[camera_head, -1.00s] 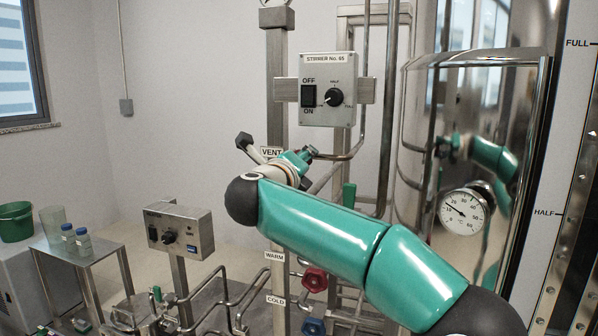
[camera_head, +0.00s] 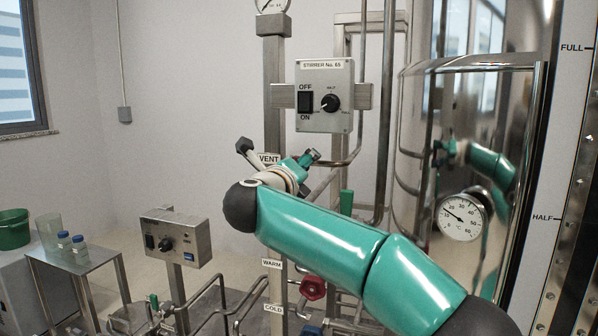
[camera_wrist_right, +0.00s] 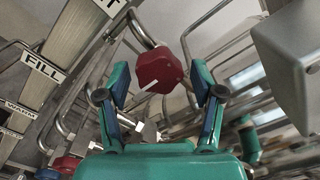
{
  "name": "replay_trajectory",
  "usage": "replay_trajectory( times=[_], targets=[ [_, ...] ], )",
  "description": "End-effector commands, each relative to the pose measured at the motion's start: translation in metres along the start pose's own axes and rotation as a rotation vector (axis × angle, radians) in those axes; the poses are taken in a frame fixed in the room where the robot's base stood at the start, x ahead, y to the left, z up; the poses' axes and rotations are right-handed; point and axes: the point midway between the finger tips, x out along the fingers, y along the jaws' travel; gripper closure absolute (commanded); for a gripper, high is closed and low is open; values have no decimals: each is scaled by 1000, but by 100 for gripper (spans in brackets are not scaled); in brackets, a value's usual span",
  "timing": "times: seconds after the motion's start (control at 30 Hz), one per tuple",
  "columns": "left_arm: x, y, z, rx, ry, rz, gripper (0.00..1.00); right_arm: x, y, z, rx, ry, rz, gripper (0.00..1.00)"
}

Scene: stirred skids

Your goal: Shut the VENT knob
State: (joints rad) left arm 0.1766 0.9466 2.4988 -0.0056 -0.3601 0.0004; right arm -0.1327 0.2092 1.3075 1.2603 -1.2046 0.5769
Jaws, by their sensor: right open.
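In the right wrist view, a red knob (camera_wrist_right: 160,70) with a pale stripe sits between the two fingers of my right gripper (camera_wrist_right: 160,84). The fingers are open, one on each side of the knob, with a gap visible on both sides. A label cut off at the top edge ends in T. In the head view, the VENT label (camera_head: 268,159) shows on the steel post behind my right wrist, and my right arm hides the knob there. My left gripper is not in view.
The stirrer box (camera_head: 325,95) is mounted above the wrist. A red knob (camera_head: 313,287) stands near the WARM label (camera_head: 271,264). A FILL label (camera_wrist_right: 43,67) shows in the wrist view. Pipes and a shiny vessel with a dial (camera_head: 461,216) crowd the right; the wall at left is clear.

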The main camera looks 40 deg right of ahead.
Motion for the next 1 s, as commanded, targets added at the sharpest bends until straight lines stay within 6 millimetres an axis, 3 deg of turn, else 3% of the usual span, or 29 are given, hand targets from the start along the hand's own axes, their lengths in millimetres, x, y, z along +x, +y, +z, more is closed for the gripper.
replay_trajectory(
  times=[0.27, 0.7, 1.0],
  targets=[
    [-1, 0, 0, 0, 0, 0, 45, -15, 1, 1, -2, -4, 3, 34],
    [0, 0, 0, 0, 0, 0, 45, -98, 0, 0, 0, -5, 3, 34],
    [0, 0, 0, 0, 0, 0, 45, -121, 0, -2, 0, 0, 0, 34]
  ],
)
